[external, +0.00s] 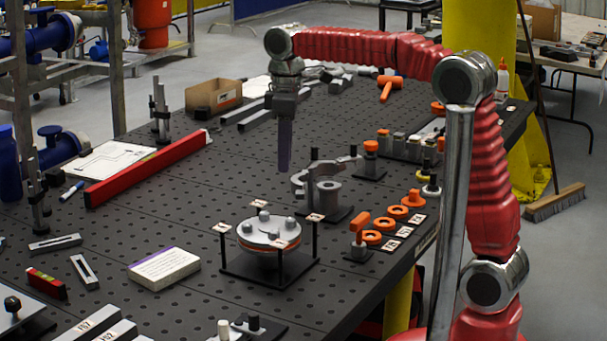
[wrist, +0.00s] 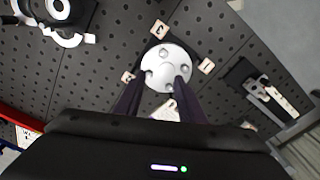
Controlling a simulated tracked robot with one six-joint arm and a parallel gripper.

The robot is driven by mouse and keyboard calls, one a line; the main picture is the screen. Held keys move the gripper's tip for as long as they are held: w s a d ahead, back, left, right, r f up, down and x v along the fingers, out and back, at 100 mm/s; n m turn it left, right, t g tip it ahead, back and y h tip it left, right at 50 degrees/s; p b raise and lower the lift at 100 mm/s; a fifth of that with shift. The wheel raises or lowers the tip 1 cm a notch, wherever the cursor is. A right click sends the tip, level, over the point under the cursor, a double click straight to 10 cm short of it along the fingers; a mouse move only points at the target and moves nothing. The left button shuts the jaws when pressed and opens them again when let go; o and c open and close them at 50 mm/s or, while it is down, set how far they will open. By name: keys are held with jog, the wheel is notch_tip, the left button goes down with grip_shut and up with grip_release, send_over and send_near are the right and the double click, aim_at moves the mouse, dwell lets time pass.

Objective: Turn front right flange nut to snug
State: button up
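The round grey flange (external: 268,232) sits on a black stand with an orange ring under its top plate. Several nuts, including a right-hand one (external: 289,223), stand on its top. I cannot tell from the picture which is the front right one. In the wrist view the flange (wrist: 166,66) is a pale disc with the nuts around its rim. My gripper (external: 284,168) hangs with fingers down, above and behind the flange and apart from it. In the wrist view my gripper (wrist: 157,92) has its two dark fingers spread, empty.
A red level (external: 150,167) and a notepad (external: 164,268) lie left.

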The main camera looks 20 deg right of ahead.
aim_at(289, 219)
jog(key=shift+s+d+f+n, duration=0.1)
jog(key=shift+s+d+n, duration=0.2)
jog(key=shift+f, duration=0.15)
notch_tip(289, 219, down, 14)
jog(key=shift+r, duration=0.25)
dwell(0.5)
jog(key=shift+c, duration=0.2)
grip_shut()
